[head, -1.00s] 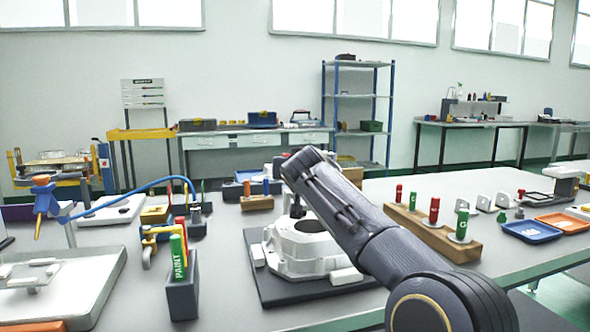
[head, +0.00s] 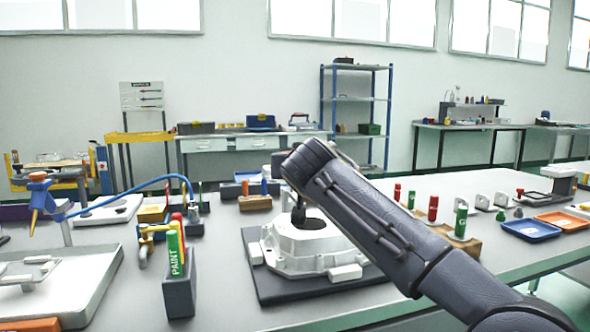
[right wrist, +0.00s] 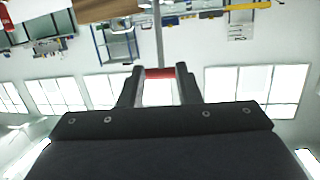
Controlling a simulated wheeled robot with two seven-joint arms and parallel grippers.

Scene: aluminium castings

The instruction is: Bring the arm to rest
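My right arm comes in from the lower right of the head view and reaches over the pale aluminium casting (head: 308,247). The casting sits on a dark base plate (head: 290,292) and has a dark round opening on top. My right gripper is hidden behind the arm in the head view. In the right wrist view my right gripper (right wrist: 160,73) has its two dark fingers apart. A red band spans the gap at their tips, with a thin grey rod above it; I cannot tell whether this is held. My left gripper is not in view.
A wooden block (head: 468,246) with red and green handled pieces stands beyond my arm. The paint marker holder (head: 179,296) stands left of the casting. The blue tray (head: 532,231) and orange tray (head: 562,220) lie at the right. The front left tabletop is partly clear.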

